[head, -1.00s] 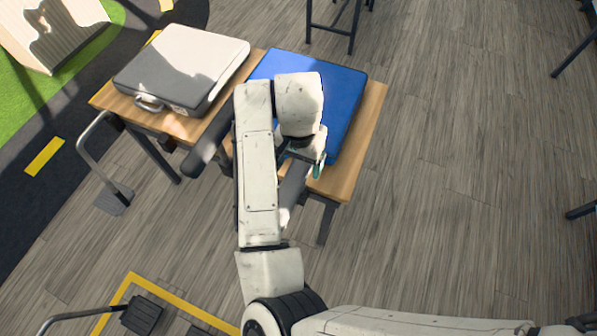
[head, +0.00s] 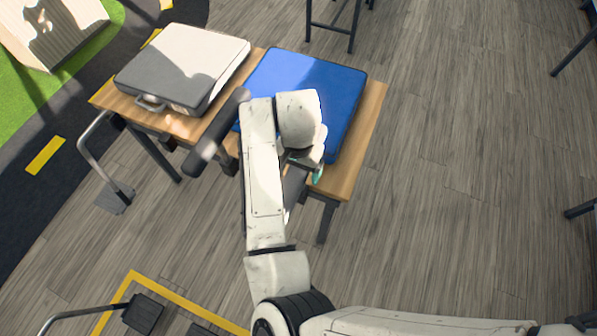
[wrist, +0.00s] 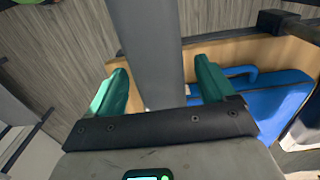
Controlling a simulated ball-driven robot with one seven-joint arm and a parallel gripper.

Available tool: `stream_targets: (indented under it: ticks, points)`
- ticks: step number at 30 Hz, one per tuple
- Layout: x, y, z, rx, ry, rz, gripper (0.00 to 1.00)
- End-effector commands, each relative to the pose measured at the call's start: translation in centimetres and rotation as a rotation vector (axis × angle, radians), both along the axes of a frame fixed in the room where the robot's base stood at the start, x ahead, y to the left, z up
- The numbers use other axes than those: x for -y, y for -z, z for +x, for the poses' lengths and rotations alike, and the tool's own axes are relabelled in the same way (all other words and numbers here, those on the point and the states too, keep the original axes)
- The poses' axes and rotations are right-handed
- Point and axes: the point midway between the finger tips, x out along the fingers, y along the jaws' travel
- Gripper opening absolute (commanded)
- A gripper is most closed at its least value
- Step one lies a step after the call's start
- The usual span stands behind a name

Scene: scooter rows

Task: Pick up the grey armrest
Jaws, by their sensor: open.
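A grey armrest (wrist: 150,50) runs lengthwise between my gripper's two green fingers in the wrist view. Its near end is hidden behind the dark bar of my gripper (wrist: 160,90). The fingers are open, with a finger on each side of the armrest. I cannot tell whether either touches it. In the head view, my gripper (head: 303,166) is at the front edge of the desk, mostly hidden by my arm, and a part of this grey armrest (head: 293,186) shows below it. A second, similar grey armrest (head: 217,134) lies to the left, apart from my gripper.
A wooden desk (head: 372,115) bears a closed blue case (head: 325,80) and a white and grey case (head: 195,60). Dark desk legs stand below. A bent metal bar with a footplate (head: 114,197) is at left. The wood-look floor on the right is largely clear.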

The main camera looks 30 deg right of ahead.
Motion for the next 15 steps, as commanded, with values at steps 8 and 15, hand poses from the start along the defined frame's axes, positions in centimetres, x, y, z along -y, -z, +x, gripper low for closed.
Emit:
stream_targets:
  ticks: [8,15]
  points:
    - [-0.02,0.11,0.01,0.0,-0.001,0.0,0.83]
    - [-0.02,0.1,0.01,0.0,-0.001,0.0,0.67]
